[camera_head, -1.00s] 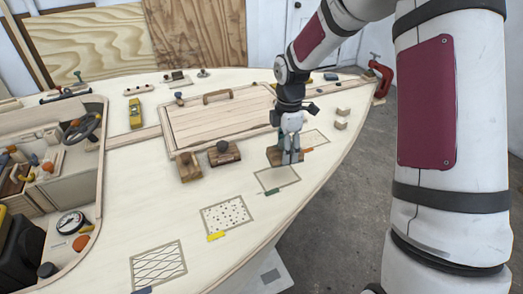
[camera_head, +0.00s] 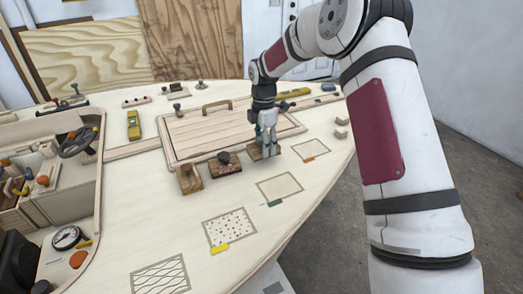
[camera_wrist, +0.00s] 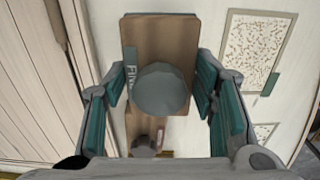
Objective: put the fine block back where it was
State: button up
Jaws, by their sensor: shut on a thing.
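The fine block (camera_wrist: 168,32) is a brown wooden block with a round grey knob (camera_wrist: 160,88) and a dark label whose visible letters begin "FIN". My gripper (camera_head: 267,150) is shut around the knob, its teal pads on either side in the wrist view. In the head view the block (camera_head: 256,152) is at the right end of a row of wooden blocks, beside the hatch panel's lower right corner. The middle block (camera_head: 225,167) and left block (camera_head: 189,180) stand to its left. I cannot tell whether the held block touches the deck.
The hatch panel (camera_head: 205,135) lies behind the blocks.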

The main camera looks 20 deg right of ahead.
jog(key=shift+w+a, duration=0.1)
jog(key=shift+w, duration=0.65)
jog(key=shift+f, duration=1.8)
jog(key=o, duration=1.2)
jog(key=shift+f, duration=0.15)
